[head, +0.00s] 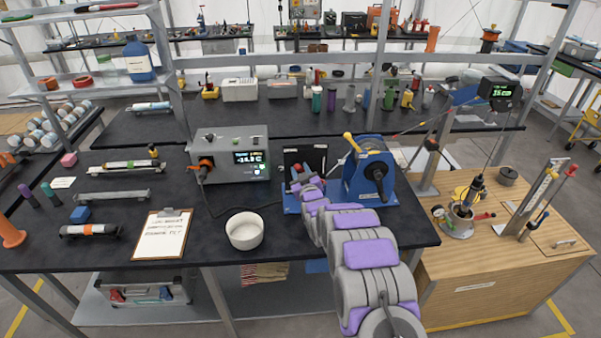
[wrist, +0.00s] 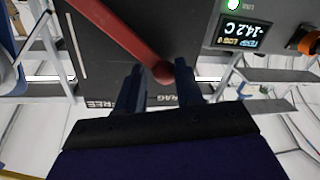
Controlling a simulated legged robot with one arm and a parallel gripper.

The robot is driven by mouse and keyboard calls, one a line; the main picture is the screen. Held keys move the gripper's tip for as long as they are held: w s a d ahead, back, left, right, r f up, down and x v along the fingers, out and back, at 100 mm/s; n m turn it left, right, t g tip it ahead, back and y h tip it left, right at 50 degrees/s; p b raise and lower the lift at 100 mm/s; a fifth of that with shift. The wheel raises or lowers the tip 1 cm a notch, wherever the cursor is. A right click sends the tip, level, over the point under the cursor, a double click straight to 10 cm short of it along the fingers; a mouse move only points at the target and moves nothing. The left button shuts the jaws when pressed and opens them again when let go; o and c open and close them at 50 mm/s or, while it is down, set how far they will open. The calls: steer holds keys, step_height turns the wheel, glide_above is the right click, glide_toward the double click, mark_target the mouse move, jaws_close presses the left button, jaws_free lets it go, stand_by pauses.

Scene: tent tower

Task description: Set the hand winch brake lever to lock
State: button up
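The hand winch (head: 370,172) is a blue frame with a drum and a black hub, on the black bench. Left of it stands a dark brake panel (head: 318,155). In the wrist view, upside down, the panel (wrist: 190,30) carries a red brake lever (wrist: 115,35) ending in a round knob (wrist: 163,73). The words FREE and DRAG show at its edge; no LOCK label is readable. The knob is near DRAG. My gripper (head: 303,178) is at the panel; in the wrist view its open fingers (wrist: 157,72) are either side of the knob. Contact is unclear.
A grey meter box (head: 228,155) with a display stands left of the panel. A white bowl (head: 244,232) and a clipboard (head: 163,235) lie nearer the bench front. A yellow-knobbed handle (head: 350,141) rises beside the winch. A wooden cabinet (head: 490,260) stands right.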

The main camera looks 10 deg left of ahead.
jaws_close()
steer(key=shift+s+f, duration=0.1)
